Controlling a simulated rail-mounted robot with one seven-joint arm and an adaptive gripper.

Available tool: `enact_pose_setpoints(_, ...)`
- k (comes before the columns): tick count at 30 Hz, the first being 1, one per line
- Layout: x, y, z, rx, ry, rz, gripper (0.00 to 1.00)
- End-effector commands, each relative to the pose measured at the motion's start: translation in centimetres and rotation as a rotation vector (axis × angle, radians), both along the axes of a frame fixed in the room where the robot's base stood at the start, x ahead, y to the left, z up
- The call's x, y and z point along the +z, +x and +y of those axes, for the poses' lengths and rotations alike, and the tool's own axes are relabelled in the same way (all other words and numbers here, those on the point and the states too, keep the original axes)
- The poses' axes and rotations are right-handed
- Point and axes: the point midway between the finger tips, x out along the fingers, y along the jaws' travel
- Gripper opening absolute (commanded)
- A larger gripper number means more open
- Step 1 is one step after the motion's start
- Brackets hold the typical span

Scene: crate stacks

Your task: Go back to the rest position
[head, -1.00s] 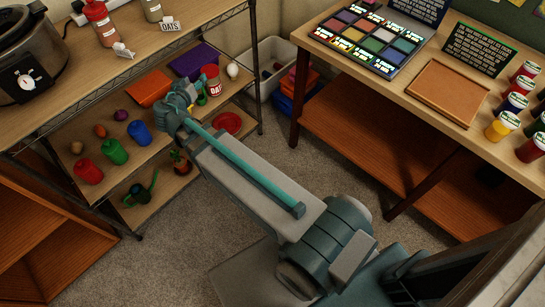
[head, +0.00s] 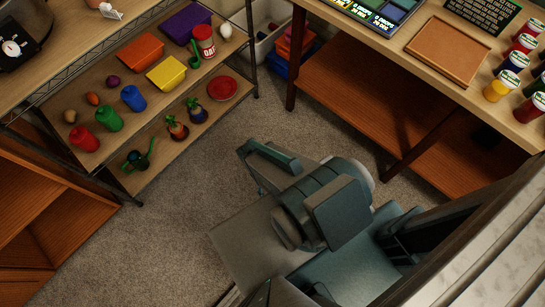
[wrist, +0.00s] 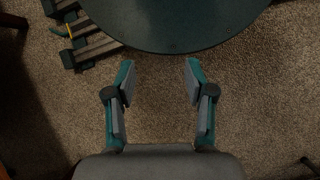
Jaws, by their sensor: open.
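In the wrist view my gripper (wrist: 160,82) is open, its two fingers spread apart with nothing between them. Below it is the carpet, and a large dark round surface lies just beyond the fingertips at the top of the picture. In the head view my arm is folded back over the floor near my base, clear of the shelf and the table.
The wire shelf (head: 150,205) at left holds a yellow container (head: 166,73), an orange container (head: 141,53), a purple container (head: 186,21) and several bottles. The wooden table (head: 385,75) at right holds a brown tray (head: 435,55) and paint jars. Open carpet (head: 190,210) lies between them.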

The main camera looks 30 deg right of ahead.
Motion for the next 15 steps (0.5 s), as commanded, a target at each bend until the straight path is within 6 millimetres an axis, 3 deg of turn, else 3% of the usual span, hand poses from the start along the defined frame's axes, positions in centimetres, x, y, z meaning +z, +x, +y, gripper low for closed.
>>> enact_pose_setpoints(1,-0.2,-1.3,0.4,-0.005,0.031,0.028,0.54)
enact_pose_setpoints(4,-0.4,-2.7,1.0,-0.011,0.071,0.058,0.54)
enact_pose_setpoints(15,-0.3,-3.1,1.2,-0.012,0.086,0.067,0.54)
